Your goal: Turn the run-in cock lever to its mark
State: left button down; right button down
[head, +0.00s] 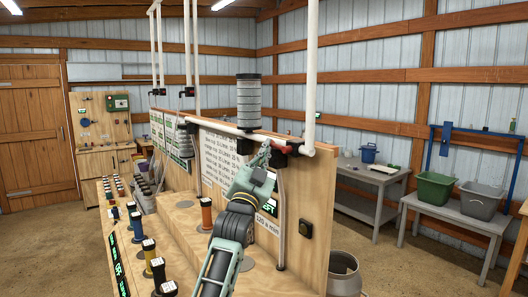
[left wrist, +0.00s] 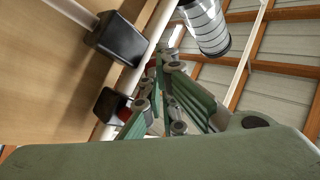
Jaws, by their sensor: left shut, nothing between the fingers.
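A white pipe (head: 215,126) runs along the top of the wooden board, with a dark fitting (head: 291,148) near its right end. A small red part, perhaps the cock lever, shows beside a black block (left wrist: 112,105) in the left wrist view; it is mostly hidden, and I cannot make out its mark. My left gripper (head: 263,152) is shut and empty, its fingertips close to the pipe just left of the fitting. In the left wrist view its fingers (left wrist: 160,68) reach up beside the pipe; I cannot tell whether they touch anything. My right gripper is out of view.
A grey banded cylinder (head: 248,103) stands above the pipe, close to my left gripper. A white vertical pipe (head: 311,70) rises at the board's right end. Several coloured bobbin-like pieces stand on the bench at left. Side tables with a green bin (head: 434,189) are farther right.

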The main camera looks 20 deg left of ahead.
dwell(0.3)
pick_arm(q)
jog(key=shift+a+r+m+b, duration=0.1)
jog(key=shift+m+b, duration=0.4)
